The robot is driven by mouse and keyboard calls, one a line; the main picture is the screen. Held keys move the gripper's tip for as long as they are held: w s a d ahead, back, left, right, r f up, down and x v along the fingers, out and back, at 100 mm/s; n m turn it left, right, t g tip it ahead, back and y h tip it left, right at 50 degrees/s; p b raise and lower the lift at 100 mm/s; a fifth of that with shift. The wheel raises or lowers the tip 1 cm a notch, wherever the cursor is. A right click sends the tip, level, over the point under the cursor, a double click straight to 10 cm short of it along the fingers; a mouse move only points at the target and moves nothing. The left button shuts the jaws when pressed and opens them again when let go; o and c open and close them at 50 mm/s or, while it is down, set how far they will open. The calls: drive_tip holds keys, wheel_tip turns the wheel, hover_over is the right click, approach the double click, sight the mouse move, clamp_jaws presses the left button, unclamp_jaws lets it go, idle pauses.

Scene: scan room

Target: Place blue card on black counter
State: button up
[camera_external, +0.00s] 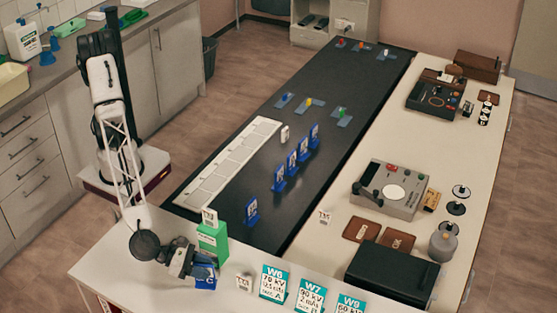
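A blue card (207,277) stands at the near edge of the white table, right beside my gripper (194,268). My gripper is low over that table, its fingers at the card and partly covering it. I cannot tell whether the fingers are closed on the card or only around it. The black counter (345,75) runs from the middle to the back. A row of several blue cards (292,163) stands upright on it, and another single blue card (251,211) stands nearer its front end.
A green box (212,242) with a white tag stands just behind my gripper. Teal-white cards (273,282) stand to the right on the white table. A white segmented strip (235,155) lies along the counter's left side. The counter's front right part is bare.

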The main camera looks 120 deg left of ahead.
drive_tip(key=shift+r, duration=0.15)
drive_tip(key=shift+s+d, duration=0.1)
drive_tip(key=shift+s, duration=0.05)
drive_tip(key=v, duration=1.1)
drive_tip(key=shift+s+d+r, duration=0.15)
drive_tip(key=shift+s+r, duration=0.05)
drive_tip(key=shift+s, duration=0.05)
idle(0.5)
